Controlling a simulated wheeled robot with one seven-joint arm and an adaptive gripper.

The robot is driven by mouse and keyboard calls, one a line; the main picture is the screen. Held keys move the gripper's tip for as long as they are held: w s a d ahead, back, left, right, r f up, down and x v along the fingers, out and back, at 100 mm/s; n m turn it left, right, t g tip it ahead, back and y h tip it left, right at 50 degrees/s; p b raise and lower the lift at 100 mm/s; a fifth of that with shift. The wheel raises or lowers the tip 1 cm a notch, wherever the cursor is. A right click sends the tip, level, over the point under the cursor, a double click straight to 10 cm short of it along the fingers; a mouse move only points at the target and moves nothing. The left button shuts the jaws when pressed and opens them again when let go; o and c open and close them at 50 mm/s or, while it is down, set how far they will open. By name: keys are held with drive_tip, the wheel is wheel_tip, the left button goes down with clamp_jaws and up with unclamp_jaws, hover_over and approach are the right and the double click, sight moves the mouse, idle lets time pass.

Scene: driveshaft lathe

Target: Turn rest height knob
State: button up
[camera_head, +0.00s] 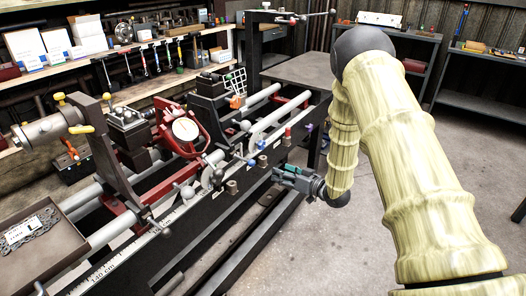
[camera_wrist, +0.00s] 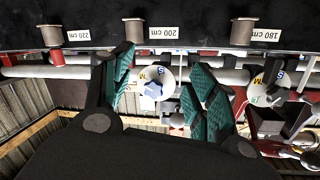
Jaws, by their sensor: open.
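My gripper (camera_head: 284,175) is open beside the lathe's front rail, its fingers pointing left toward the bed. In the wrist view, my gripper (camera_wrist: 157,84) has its two green-padded fingers spread apart. A blue lobed knob (camera_wrist: 152,91) on a pale round dial shows between the fingers, beyond them and not held. I cannot tell for sure which knob sets the rest height.
The dark front rail (camera_wrist: 205,34) carries grey cylindrical posts and cm labels. A red knob (camera_head: 288,132) stands farther along the lathe. Floor right of the lathe is clear.

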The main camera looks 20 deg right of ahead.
sight(264, 144)
drive_tip(key=w+d+r+n+y, duration=0.2)
drive_tip(key=w+r+y, duration=0.1)
drive_tip(key=r, duration=0.4)
drive_tip(key=x, duration=1.1)
drive_tip(key=shift+c, duration=0.3)
drive_tip(key=c, duration=1)
